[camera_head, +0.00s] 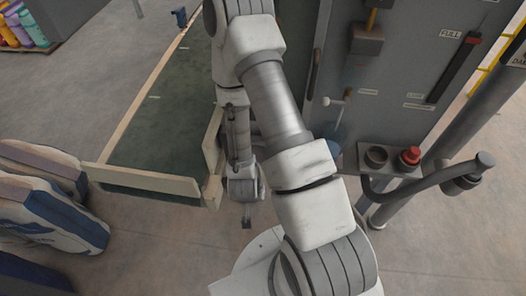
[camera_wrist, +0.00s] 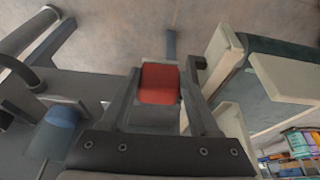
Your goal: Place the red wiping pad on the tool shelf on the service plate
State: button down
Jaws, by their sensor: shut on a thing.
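The red wiping pad (camera_wrist: 160,84) is between the two fingers of my gripper (camera_wrist: 164,72) in the wrist view, and the fingers are shut on it. In the head view my gripper (camera_head: 246,190) hangs low beside the end of the green conveyor bed, and the pad is hidden there. A narrow blue-grey strip (camera_wrist: 171,43) shows just beyond the pad in the wrist view; I cannot tell whether it is joined to it. I cannot make out the tool shelf or the service plate with certainty in either view.
The green bed (camera_head: 160,120) with pale rails is left of my arm. Filled sacks (camera_head: 45,205) lie at the left. A grey machine (camera_head: 400,90) and a small panel with a red knob (camera_head: 409,156) stand at the right. A blue rounded thing (camera_wrist: 62,117) is left in the wrist view.

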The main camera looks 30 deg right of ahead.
jog(key=shift+w+d+f+b, duration=0.4)
jog(key=shift+w+d+b, duration=0.05)
jog(key=shift+w+b, duration=0.25)
jog(key=shift+w+d+b, duration=0.3)
jog(key=shift+w+b, duration=0.1)
jog(key=shift+b, duration=0.85)
jog(key=w+d+b, duration=0.1)
jog(key=w+d, duration=0.1)
jog(key=w, duration=0.1)
jog(key=w+d+b, duration=0.1)
jog(key=w+d, duration=0.1)
jog(key=w, duration=0.2)
jog(key=w+d+b, duration=0.1)
jog(key=w+d, duration=0.2)
jog(key=w, duration=0.1)
jog(key=shift+w+d+r+b, duration=0.1)
jog(key=shift+r+b, duration=0.2)
jog(key=shift+r, duration=0.1)
jog(key=shift+f, duration=0.3)
jog(key=shift+f+b, duration=0.1)
jog(key=shift+b, duration=0.25)
jog(key=shift+c, duration=0.6)
grip_release()
